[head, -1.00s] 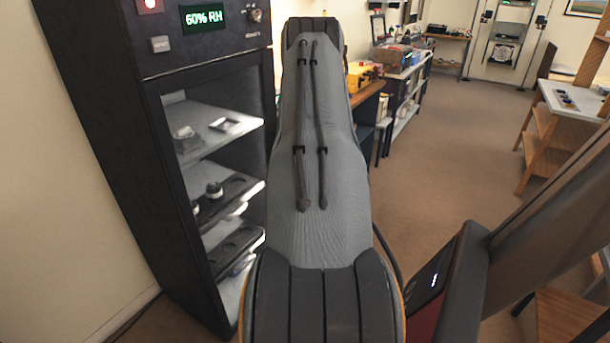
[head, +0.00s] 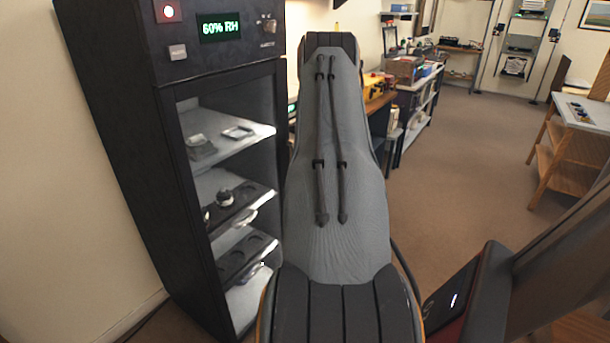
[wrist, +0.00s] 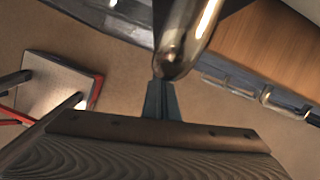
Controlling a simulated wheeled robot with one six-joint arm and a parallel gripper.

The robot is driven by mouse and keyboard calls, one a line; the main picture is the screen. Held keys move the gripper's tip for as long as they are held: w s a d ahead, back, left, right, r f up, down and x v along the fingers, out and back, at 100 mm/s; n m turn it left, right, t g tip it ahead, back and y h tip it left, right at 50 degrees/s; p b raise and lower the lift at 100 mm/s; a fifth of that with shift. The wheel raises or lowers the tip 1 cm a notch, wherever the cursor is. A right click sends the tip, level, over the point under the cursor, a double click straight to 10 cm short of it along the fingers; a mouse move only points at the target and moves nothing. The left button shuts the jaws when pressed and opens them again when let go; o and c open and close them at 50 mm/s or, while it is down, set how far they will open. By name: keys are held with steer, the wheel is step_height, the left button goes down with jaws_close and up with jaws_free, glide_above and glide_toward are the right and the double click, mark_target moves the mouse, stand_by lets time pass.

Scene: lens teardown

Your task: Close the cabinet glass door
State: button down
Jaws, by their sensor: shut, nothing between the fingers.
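The black cabinet (head: 126,150) stands at the left in the head view, with a lit humidity display on top. Its shelves show through the front opening, between dark frame edges. I cannot make out the glass door pane for certain, nor whether it stands open. My arm covers the area just right of the cabinet. My gripper (wrist: 163,98) shows in the wrist view as dark fingers, shut with nothing between them. A shiny rounded metal piece shows beside the fingers; I cannot tell what it is or whether they touch. The gripper is hidden in the head view.
Lenses and small parts lie on the cabinet shelves (head: 222,155). A workbench and shelving unit (head: 415,105) stand farther back. A wooden stand with a pale top (head: 590,110) is at the right. Brown floor (head: 455,165) is clear between them. A red-edged pale object (wrist: 58,85) shows at left in the wrist view.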

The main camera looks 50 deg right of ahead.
steer(key=s+d+r+b, duration=0.1)
steer(key=s+r+b, duration=0.1)
steer(key=s+r, duration=0.3)
steer(key=v, duration=0.4)
steer(key=shift+r+b, duration=0.25)
steer(key=shift+b, duration=0.1)
steer(key=shift+d, duration=0.15)
